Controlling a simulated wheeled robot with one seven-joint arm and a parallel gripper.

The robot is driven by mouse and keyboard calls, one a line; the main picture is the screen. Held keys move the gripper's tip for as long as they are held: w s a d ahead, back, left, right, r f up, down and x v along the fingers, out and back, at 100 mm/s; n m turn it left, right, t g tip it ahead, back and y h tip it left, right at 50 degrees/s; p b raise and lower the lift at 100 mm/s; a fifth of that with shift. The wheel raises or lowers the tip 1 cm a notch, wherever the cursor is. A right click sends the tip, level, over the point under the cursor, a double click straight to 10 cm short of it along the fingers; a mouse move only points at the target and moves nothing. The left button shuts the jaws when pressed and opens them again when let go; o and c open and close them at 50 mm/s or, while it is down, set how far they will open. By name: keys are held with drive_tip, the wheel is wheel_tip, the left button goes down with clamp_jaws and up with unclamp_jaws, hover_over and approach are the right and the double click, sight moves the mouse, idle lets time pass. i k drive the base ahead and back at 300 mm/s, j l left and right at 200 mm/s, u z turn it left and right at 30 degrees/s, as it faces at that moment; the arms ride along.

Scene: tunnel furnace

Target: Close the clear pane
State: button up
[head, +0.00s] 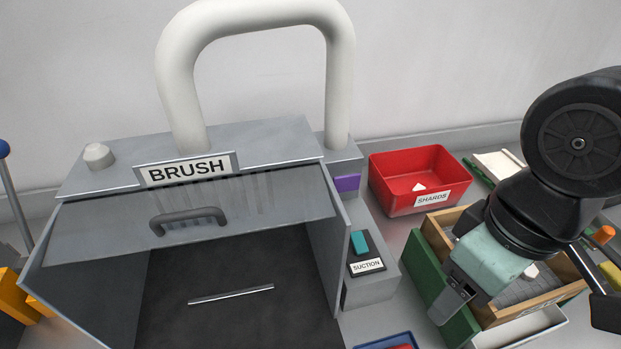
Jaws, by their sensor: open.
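The clear pane (262,198) is the see-through front of a grey cabinet labelled BRUSH. It hangs from the cabinet's top edge and is tilted outward, so the front below it is open. A dark handle (188,221) sits on the pane. My gripper (490,268) is at the right, above the wooden box, well apart from the pane and its handle. It is open, and I see nothing held in it. Its fingers are only partly visible.
A thin metal rod (231,294) lies on the cabinet's dark floor. A SUCTION switch box (374,288) stands at its right side. A red SHARDS bin (419,178) stands behind, and a wooden box (530,306) lies under my arm. A thick white pipe (341,85) rises above.

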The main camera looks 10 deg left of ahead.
sight(154, 224)
drive_tip(key=l+u, duration=0.1)
drive_tip(key=u, duration=0.75)
drive_tip(key=j+u, duration=0.35)
drive_tip(key=j, duration=0.15)
